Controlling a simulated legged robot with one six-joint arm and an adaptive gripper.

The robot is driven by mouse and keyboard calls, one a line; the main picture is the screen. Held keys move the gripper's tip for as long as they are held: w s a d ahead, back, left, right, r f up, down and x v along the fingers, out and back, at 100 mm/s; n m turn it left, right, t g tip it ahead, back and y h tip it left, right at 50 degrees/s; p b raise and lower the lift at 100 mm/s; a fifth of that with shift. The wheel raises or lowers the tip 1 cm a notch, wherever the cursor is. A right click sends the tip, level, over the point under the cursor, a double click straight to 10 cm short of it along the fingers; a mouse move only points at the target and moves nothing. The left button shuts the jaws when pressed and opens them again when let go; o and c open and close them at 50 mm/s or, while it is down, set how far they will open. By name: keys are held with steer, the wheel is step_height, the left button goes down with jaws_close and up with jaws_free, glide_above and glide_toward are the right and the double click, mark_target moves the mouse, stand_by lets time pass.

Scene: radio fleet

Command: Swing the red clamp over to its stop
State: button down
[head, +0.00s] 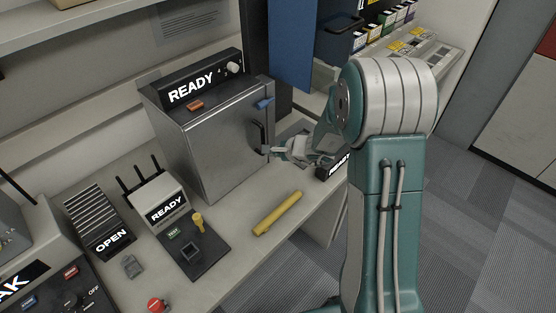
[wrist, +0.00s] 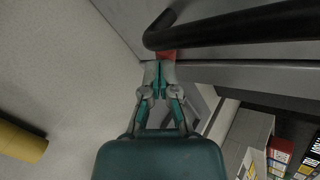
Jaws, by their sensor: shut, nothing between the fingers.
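In the wrist view, a small red piece (wrist: 166,55), which looks like the red clamp, shows just beyond my fingertips, under the black bar handle (wrist: 240,27). Only a little of it is visible. My gripper (wrist: 158,72) is shut and empty, with its tips at or very near the red piece; I cannot tell whether they touch. In the head view my gripper (head: 270,150) is at the lower front edge of the steel box (head: 205,145), beside its black handle (head: 257,136). The red piece cannot be made out there, and its stop cannot be identified.
A yellow cylinder (head: 278,214) lies on the bench in front of the box. A READY radio (head: 160,204) and a dark pad (head: 190,250) with a yellow knob stand to the left. A blue tab (head: 265,103) is on the box's upper edge. Bare bench lies between.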

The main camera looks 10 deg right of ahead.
steer(key=shift+s+a+f, duration=0.1)
steer(key=shift+a+f, duration=0.2)
steer(key=shift+s+a+f, duration=0.1)
steer(key=shift+a+f, duration=0.05)
steer(key=shift+f, duration=0.25)
steer(key=shift+w+d+f, duration=0.25)
steer(key=shift+w+d, duration=0.15)
steer(key=shift+d, duration=0.25)
